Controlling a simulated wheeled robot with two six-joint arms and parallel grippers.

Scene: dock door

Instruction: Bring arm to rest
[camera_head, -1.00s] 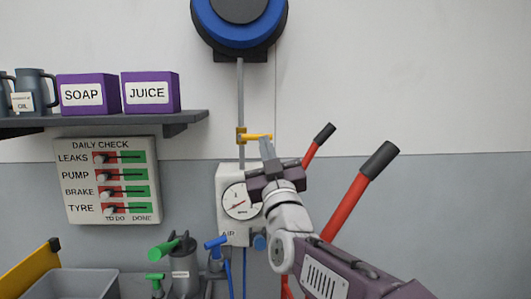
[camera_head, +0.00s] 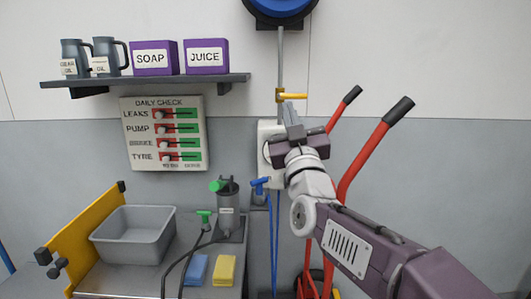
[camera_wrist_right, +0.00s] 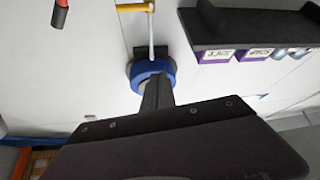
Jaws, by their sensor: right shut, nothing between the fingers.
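My right gripper (camera_head: 291,110) is raised in front of the wall, near the vertical grey pipe (camera_head: 281,60) and just below the yellow valve handle (camera_head: 292,96). Its fingers are shut and empty. In the right wrist view the shut fingers (camera_wrist_right: 156,92) point toward the blue round reel (camera_wrist_right: 152,72). In the head view my right arm comes in from the lower right and covers much of the white gauge box (camera_head: 267,130). My left gripper is not in view.
A shelf (camera_head: 150,82) holds jugs and purple boxes at the upper left. A daily check board (camera_head: 163,133) hangs below it. A bench bears a grey tub (camera_head: 133,238), a green-topped can (camera_head: 230,210) and cloths. A red hand truck (camera_head: 362,160) stands right of my gripper.

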